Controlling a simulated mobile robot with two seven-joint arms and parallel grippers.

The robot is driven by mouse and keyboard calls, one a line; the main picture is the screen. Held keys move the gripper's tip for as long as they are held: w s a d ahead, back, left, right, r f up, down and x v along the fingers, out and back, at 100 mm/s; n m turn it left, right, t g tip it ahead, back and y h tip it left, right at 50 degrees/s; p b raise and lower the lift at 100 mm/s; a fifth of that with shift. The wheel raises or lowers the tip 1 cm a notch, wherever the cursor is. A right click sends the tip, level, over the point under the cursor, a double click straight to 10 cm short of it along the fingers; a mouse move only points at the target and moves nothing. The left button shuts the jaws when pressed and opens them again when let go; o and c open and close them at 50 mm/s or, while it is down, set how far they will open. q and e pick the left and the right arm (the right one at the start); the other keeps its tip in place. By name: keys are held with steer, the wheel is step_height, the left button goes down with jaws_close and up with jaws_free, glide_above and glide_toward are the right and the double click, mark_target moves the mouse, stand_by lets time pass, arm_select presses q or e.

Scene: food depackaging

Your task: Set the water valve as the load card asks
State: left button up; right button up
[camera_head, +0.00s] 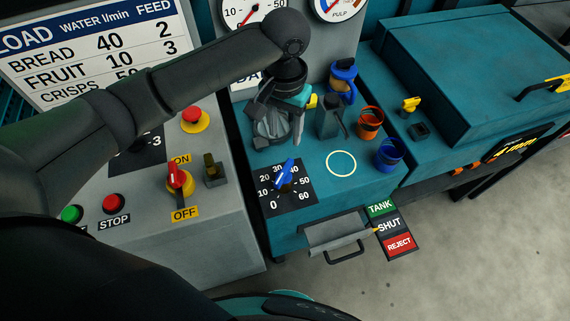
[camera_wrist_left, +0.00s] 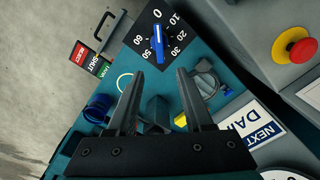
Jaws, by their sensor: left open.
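The water valve is a blue knob (camera_head: 285,175) on a black dial (camera_head: 303,205) marked 0 to 60, on the teal machine top. Its upper end points towards the 30 to 40 side; the exact setting is hard to read. The knob also shows in the left wrist view (camera_wrist_left: 157,43). The load card (camera_head: 90,45) at upper left lists water 40 for bread and 10 for fruit; the crisps row is partly hidden by my arm. My left gripper (camera_wrist_left: 159,74) is open and empty, above the machine top behind the dial, apart from the knob. My right gripper is out of view.
A red-and-yellow switch (camera_head: 180,180) and emergency button (camera_head: 194,117) stand left of the dial. A TANK/SHUT/REJECT plate (camera_head: 390,226) is at the front.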

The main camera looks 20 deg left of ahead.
mark_target(285, 169)
arm_select(q)
step_height(285, 169, down, 14)
steer(key=shift+f+b, duration=0.25)
steer(key=shift+b, duration=0.65)
steer(key=shift+c, duration=0.2)
jaws_close()
